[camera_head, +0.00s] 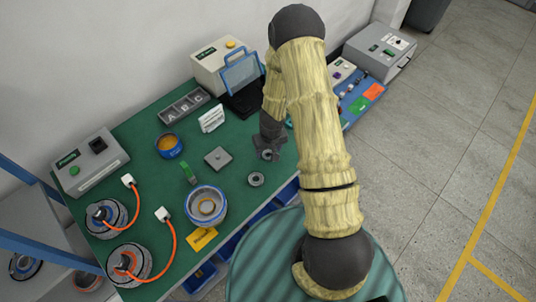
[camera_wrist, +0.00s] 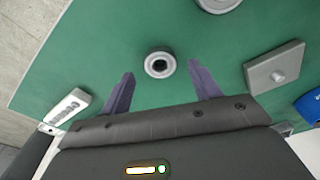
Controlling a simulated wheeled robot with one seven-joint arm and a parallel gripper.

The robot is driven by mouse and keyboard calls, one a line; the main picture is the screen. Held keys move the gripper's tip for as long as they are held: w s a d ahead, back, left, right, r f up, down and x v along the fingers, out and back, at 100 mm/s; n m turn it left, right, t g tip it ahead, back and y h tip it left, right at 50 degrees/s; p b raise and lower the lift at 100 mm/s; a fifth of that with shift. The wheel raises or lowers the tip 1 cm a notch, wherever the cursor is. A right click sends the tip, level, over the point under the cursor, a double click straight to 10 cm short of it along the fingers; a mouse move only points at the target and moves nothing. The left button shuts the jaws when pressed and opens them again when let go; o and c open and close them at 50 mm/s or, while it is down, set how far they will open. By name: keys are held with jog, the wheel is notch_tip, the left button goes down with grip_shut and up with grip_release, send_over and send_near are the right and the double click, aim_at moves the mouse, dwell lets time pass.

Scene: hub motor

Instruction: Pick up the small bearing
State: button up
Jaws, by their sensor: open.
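The small bearing (camera_wrist: 160,64) is a pale ring with a dark hole, lying on the green tabletop in the wrist view. My gripper (camera_wrist: 162,69) is open, with its two fingers spread to the left and right of the ring and clear of it. The fingers hold nothing, and I cannot tell how high they are above the table. In the head view my gripper (camera_head: 268,150) points down over the table, with the small bearing (camera_head: 267,155) partly hidden at its tips. A second, larger ring (camera_head: 256,179) lies nearby; its edge shows at the top of the wrist view (camera_wrist: 218,4).
A grey square plate (camera_head: 217,158) with a stud lies left of my gripper. A blue-rimmed motor housing (camera_head: 206,204), a blue cup (camera_head: 168,146) and a white rack (camera_head: 211,119) stand around. A blue-framed machine (camera_head: 241,73) is behind. Green table surface around the small bearing is clear.

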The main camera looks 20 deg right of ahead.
jog(key=shift+w+f, duration=0.15)
jog(key=shift+f, duration=1.1)
jog(key=c, duration=1.2)
jog(key=shift+r, duration=0.1)
notch_tip(320, 180, up, 10)
